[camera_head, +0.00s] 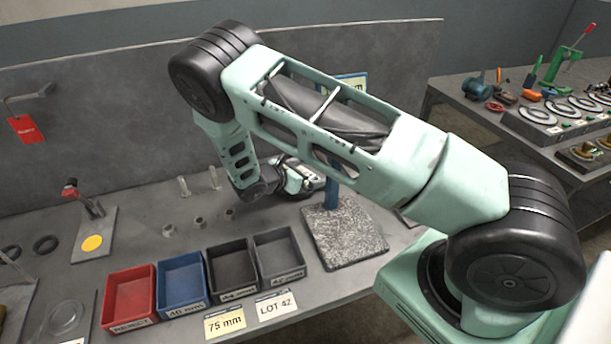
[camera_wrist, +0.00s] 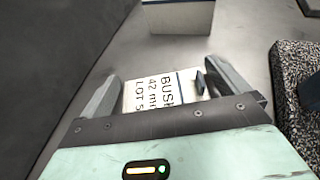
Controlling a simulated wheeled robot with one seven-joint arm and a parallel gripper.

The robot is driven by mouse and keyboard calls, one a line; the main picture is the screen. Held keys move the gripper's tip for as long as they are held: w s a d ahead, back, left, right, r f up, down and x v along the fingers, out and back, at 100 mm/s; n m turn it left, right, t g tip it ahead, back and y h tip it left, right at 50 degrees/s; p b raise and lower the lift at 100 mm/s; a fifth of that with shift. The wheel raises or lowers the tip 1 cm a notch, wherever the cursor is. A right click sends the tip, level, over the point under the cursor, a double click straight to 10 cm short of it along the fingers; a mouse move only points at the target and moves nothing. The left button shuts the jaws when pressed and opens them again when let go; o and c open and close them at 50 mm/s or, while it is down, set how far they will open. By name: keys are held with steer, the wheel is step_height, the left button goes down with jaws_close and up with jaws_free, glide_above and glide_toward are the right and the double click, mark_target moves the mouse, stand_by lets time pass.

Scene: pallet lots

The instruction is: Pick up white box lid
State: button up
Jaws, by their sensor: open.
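A white box top with printed text reading "BUSH", "42 mm" and "LOT" (camera_wrist: 150,92) lies between the fingers of my gripper (camera_wrist: 164,72) in the wrist view. I take it for the white box lid; its lower part is hidden by the gripper body. A small dark piece sits at its right edge by the right finger. The fingers are open, one on each side of it; I cannot tell whether they touch it. In the head view my gripper (camera_head: 297,178) is low over the back of the bench, and the lid cannot be made out there.
Another pale box (camera_wrist: 178,18) stands beyond the gripper. A speckled stone plate (camera_head: 345,232) with a blue post is to the right. Red (camera_head: 130,296), blue (camera_head: 182,283), black and grey bins line the front. A grey wall panel (camera_head: 80,130) rises behind the bench.

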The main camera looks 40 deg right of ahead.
steer(key=shift+d, duration=0.1)
steer(key=c, duration=0.7)
